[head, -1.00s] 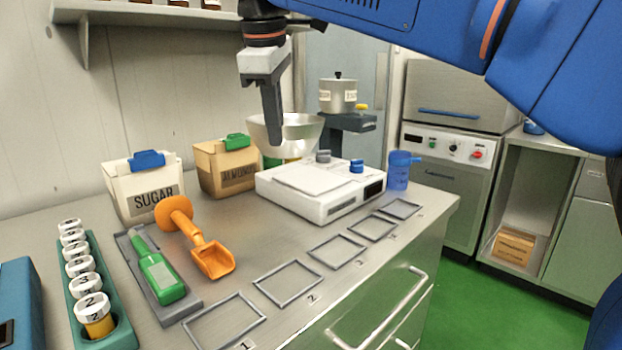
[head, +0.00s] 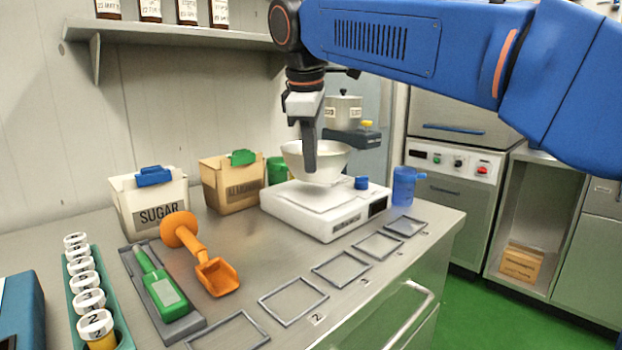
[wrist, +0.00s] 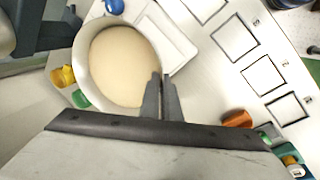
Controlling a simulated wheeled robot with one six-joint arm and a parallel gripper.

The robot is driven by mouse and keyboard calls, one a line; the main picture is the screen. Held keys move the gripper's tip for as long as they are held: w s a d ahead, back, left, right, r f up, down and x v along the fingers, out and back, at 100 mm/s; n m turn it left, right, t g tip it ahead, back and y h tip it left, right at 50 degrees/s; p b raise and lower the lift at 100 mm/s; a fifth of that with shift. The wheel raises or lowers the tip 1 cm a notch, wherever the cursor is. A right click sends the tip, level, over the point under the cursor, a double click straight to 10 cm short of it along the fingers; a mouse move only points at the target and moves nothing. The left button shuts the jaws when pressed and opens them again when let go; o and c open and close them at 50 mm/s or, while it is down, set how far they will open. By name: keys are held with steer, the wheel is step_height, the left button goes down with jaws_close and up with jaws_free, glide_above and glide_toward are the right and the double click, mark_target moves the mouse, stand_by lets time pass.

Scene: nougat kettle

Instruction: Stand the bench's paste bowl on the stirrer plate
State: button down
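The paste bowl (head: 335,157) is a wide pale metal bowl. In the wrist view the bowl (wrist: 84,55) holds cream-coloured paste. My gripper (head: 309,168) points down at the bowl's near side. In the wrist view my gripper (wrist: 160,78) has its fingers close together, pinching the bowl's rim. The stirrer plate (head: 345,222) is a white flat unit with a blue knob. It also shows in the wrist view (wrist: 172,48), partly covered by the bowl. The bowl looks level over the plate's back part. I cannot tell whether its base touches the plate.
A sugar bin (head: 150,205), an almond bin (head: 231,185) and a green container (head: 278,170) stand left of the plate. A blue jug (head: 405,187) stands at its right. An orange scoop (head: 215,273) and empty square frames (head: 335,268) lie in front. A pot (head: 344,113) is behind.

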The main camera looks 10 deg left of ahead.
steer(key=shift+f, duration=2.15)
steer(key=shift+f, duration=0.1)
steer(key=c, duration=2)
jaws_free()
steer(key=v, duration=1.2)
